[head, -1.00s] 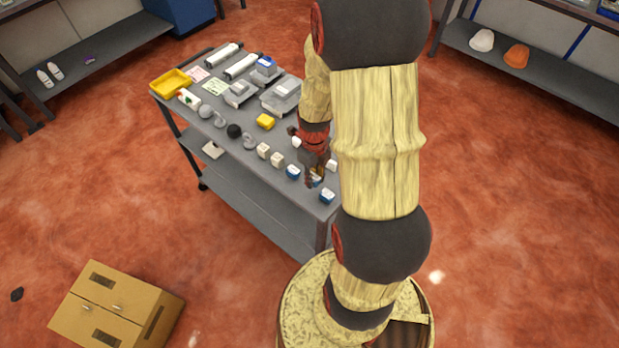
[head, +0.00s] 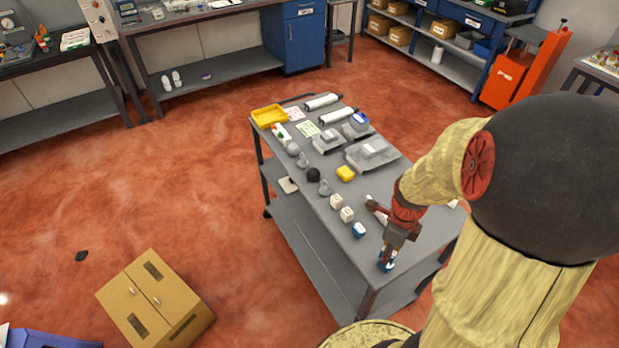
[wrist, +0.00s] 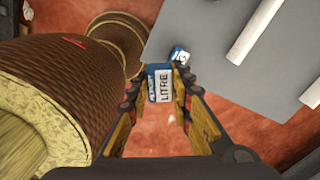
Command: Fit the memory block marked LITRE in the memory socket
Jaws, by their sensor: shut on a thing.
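The memory block marked LITRE (wrist: 160,84) is white and blue, and its label faces up in the wrist view. My gripper (wrist: 164,80) is shut on it, with a finger on each side. In the head view, my gripper (head: 388,258) and the held blue and white block (head: 386,267) are at the near end of the grey cart (head: 335,250). I cannot tell whether the block touches the cart top. Grey devices stand farther along the cart, one large (head: 372,153) and one smaller (head: 328,141). I cannot make out which part is the memory socket.
Another blue and white block (head: 358,230) stands close to my gripper. Pale blocks (head: 347,214), a yellow block (head: 346,173), a dark ball (head: 313,174) and a yellow tray (head: 268,117) are also on the cart. A cardboard-coloured box (head: 155,300) stands on the floor.

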